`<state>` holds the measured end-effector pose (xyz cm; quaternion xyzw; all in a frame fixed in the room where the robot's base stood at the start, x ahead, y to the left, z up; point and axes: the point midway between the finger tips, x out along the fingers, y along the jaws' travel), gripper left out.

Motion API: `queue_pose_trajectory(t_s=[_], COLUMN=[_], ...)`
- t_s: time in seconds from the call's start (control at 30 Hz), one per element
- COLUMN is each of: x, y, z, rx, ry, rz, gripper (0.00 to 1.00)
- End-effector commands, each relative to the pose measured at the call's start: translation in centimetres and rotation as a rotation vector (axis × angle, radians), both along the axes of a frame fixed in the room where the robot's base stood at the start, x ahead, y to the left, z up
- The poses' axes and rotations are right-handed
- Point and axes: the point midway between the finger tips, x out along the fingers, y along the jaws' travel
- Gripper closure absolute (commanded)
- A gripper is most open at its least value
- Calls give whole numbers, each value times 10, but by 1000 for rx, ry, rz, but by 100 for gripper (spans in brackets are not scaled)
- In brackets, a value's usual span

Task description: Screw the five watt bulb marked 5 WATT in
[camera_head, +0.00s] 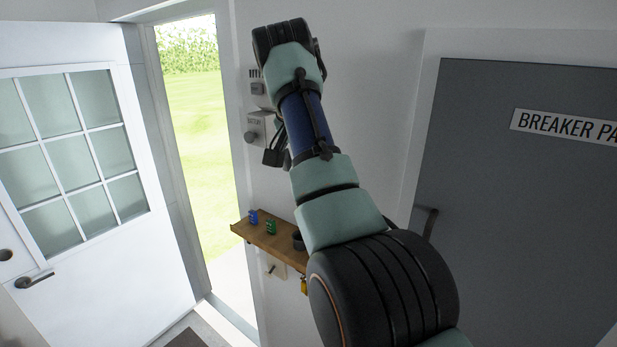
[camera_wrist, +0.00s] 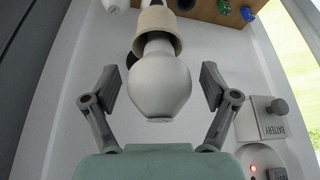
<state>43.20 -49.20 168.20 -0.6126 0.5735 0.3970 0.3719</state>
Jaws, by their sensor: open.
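A white round bulb (camera_wrist: 158,88) is in the middle of the wrist view, its neck inside a beige socket-like collar (camera_wrist: 158,22). No 5 WATT mark can be read on it, and I cannot tell how far its neck sits in the collar. My gripper (camera_wrist: 160,80) is open, with one finger on each side of the bulb and a gap between each finger and the glass. In the head view my arm hides the bulb and most of the gripper.
A wooden shelf (camera_head: 268,241) holds a blue item (camera_head: 253,216), a green item (camera_head: 271,227) and a dark cup (camera_head: 298,240). A box marked BATTERY (camera_wrist: 262,118) with a knob is beside the right finger. A white door (camera_head: 120,240) stands at left, a grey breaker-panel door (camera_head: 520,200) at right.

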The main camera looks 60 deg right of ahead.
Motion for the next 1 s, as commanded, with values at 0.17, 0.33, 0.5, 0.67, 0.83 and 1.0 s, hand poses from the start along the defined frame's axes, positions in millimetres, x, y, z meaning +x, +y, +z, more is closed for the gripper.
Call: queue_pose_trajectory(t_s=[0.17, 0.33, 0.5, 0.67, 0.83, 1.0], x=[-1, -2, 0, 0, 0, 0], y=[0, -1, 0, 0, 0, 0], z=[-5, -5, 1, 0, 0, 0], rx=[-2, -2, 0, 0, 0, 0], ry=[-1, -2, -1, -1, 0, 0], rz=[169, 446, 716, 739, 735, 734], gripper=[15, 15, 15, 15, 35, 59])
